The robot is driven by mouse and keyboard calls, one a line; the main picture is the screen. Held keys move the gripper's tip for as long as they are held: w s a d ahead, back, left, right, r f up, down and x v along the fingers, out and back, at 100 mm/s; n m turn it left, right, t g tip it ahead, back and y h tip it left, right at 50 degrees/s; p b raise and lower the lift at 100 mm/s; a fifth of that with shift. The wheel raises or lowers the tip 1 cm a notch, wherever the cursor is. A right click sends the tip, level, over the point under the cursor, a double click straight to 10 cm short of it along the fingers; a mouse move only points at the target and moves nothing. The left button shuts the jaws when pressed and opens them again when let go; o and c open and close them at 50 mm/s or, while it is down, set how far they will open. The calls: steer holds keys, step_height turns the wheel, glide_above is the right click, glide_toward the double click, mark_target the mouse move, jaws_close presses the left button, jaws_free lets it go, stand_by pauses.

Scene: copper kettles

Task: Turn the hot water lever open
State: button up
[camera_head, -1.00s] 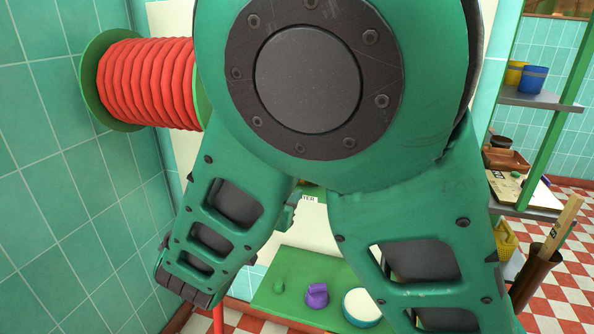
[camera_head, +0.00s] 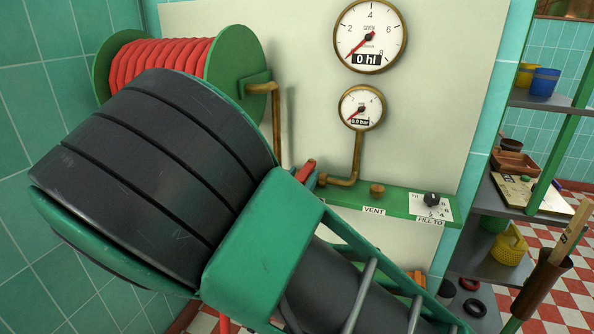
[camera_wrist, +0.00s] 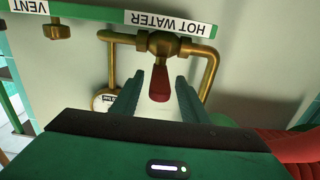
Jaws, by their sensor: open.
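The hot water lever (camera_wrist: 159,84) is a red handle on a brass valve (camera_wrist: 161,43), beside the "HOT WATER" label (camera_wrist: 180,23) in the upside-down wrist view. My gripper (camera_wrist: 160,80) is open, with one finger on each side of the lever. The lever stands between the fingers with visible gaps in the picture; I cannot tell whether either finger touches it. In the head view a red piece of the lever (camera_head: 306,171) shows just past my arm. My arm hides the valve body and fingertips there.
A green shelf (camera_head: 337,197) carries a brass vent knob (camera_head: 377,190) and a black fill dial (camera_head: 431,199). The large gauge (camera_head: 370,37) reads 0 hl and the small gauge (camera_head: 361,108) reads 0.0 bar. A red hose reel (camera_head: 160,68) is at left.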

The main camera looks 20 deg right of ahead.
mark_target(312, 161)
steer(key=shift+x, duration=2.2)
jaws_close()
